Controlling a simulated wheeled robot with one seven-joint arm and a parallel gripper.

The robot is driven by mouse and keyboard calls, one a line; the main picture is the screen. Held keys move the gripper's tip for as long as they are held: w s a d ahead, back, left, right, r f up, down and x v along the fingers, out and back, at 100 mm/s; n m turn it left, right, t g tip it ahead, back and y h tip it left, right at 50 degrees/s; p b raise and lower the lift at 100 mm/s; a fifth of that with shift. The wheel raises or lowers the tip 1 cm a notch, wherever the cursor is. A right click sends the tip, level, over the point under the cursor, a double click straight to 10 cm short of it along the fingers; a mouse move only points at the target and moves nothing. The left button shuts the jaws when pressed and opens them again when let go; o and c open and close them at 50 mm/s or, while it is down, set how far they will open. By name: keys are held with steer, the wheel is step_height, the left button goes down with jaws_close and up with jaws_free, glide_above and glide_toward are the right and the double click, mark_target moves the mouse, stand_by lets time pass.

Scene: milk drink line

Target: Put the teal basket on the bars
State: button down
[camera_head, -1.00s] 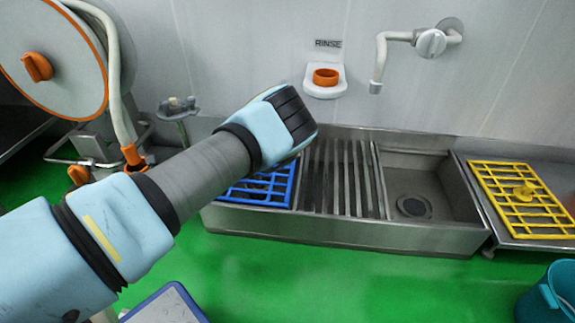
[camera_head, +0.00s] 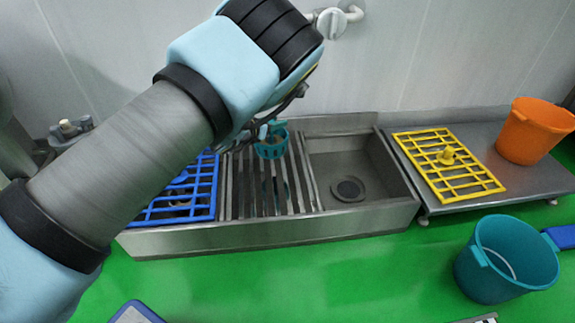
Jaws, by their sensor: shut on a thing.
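The small teal basket (camera_head: 271,148) is in the head view over the back part of the metal bars (camera_head: 239,190), at the left of the sink basin. My gripper (camera_head: 264,129) is mostly hidden behind my wrist, and its dark fingers reach down to the basket's rim. It is shut on the basket. The basket looks upright. I cannot tell whether its bottom touches the bars. A dim teal patch shows between the bars below it.
A blue grid (camera_head: 203,190) lies left of the bars, and the open sink basin (camera_head: 350,165) is right. A yellow grid (camera_head: 425,160) and orange bucket (camera_head: 533,130) stand on the right-hand shelf. A teal bucket (camera_head: 485,275) stands on the green floor.

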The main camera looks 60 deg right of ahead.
mark_target(269, 150)
steer(key=shift+m+g, duration=0.4)
steer(key=s+d+f+b, duration=0.1)
steer(key=f, duration=0.2)
steer(key=s+f+b, duration=0.1)
steer(key=f, duration=0.1)
steer(key=s+d+f+b, duration=0.1)
steer(key=f+b, duration=0.1)
steer(key=f, duration=0.1)
steer(key=shift+s+d+f, duration=0.1)
steer(key=shift+d+f, duration=0.2)
steer(key=shift+f, duration=0.05)
steer(key=shift+f, duration=0.1)
steer(key=c, duration=0.6)
jaws_free()
steer(key=shift+o, duration=0.2)
steer(key=shift+r, duration=0.2)
steer(key=p+v, duration=0.4)
steer(key=v, duration=0.8)
steer(key=shift+p, duration=0.4)
